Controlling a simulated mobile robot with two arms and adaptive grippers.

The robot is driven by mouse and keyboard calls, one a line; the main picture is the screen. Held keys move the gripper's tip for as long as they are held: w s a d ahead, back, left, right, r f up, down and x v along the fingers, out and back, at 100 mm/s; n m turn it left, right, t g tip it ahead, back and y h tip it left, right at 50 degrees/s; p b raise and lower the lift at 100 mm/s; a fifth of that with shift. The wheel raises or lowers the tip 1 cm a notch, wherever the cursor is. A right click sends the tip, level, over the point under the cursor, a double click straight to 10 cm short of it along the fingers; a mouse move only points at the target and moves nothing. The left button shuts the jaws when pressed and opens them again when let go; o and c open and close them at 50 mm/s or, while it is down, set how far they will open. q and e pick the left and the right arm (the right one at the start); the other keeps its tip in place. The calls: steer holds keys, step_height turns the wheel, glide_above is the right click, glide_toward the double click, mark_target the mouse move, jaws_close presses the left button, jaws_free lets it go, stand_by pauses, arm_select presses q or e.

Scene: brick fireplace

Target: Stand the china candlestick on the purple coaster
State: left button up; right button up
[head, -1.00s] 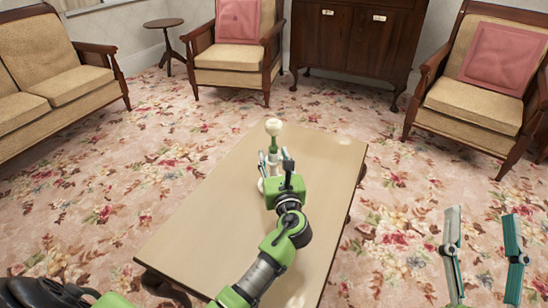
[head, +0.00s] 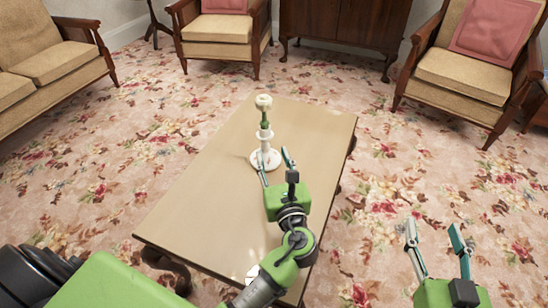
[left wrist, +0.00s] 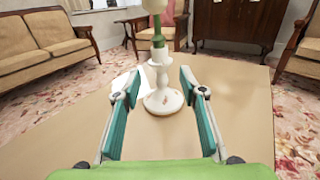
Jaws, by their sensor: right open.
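The china candlestick (head: 264,159) stands upright on the wooden table, with a white base, a green section above and a pale rounded top. It also shows in the left wrist view (left wrist: 163,100), its top cut off by the frame. My left gripper (head: 275,160) is open just on the near right side of the candlestick. In the left wrist view its fingers lie either side of the base without visible contact. My right gripper (head: 434,230) is open and empty, off the table's right side. I cannot see a purple coaster in either view.
The table (head: 210,195) is largely bare around the candlestick. A small white thing (head: 252,271) at its near edge is partly hidden by my left arm. A sofa (head: 50,60), armchairs (head: 465,75) and a dark cabinet (head: 340,22) stand beyond, on floral carpet.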

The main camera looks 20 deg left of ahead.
arm_select(q)
steer(key=f+n+h, duration=0.1)
steer(key=n, duration=0.1)
steer(key=s+d+f+n+h, duration=0.1)
steer(key=n, duration=0.1)
steer(key=s+f+n+h, duration=0.1)
steer(key=f+n, duration=0.1)
steer(key=shift+s+d+h, duration=0.1)
steer(key=shift+d+h, duration=0.1)
steer(key=shift+h, duration=0.1)
steer(key=d+n+h, duration=0.1)
steer(key=n, duration=0.1)
steer(key=s+d+n+h, duration=0.1)
steer(key=n+h, duration=0.1)
steer(key=s+d+n+h, duration=0.1)
steer(key=n, duration=0.1)
steer(key=shift+s+d+f+n, duration=0.1)
steer(key=shift+f+n, duration=0.1)
steer(key=shift+n, duration=0.2)
steer(key=s+d+r+n+t+h, duration=0.1)
steer(key=s+d+r+n+h, duration=0.2)
steer(key=n, duration=0.3)
steer(key=s+d+r+n+h, duration=0.3)
steer(key=r+n+h, duration=0.1)
steer(key=r+n, duration=0.2)
steer(key=shift+d+n+t, duration=0.3)
steer(key=shift+n+t, duration=0.1)
steer(key=shift+n, duration=0.1)
arm_select(e)
steer(key=shift+f, duration=0.4)
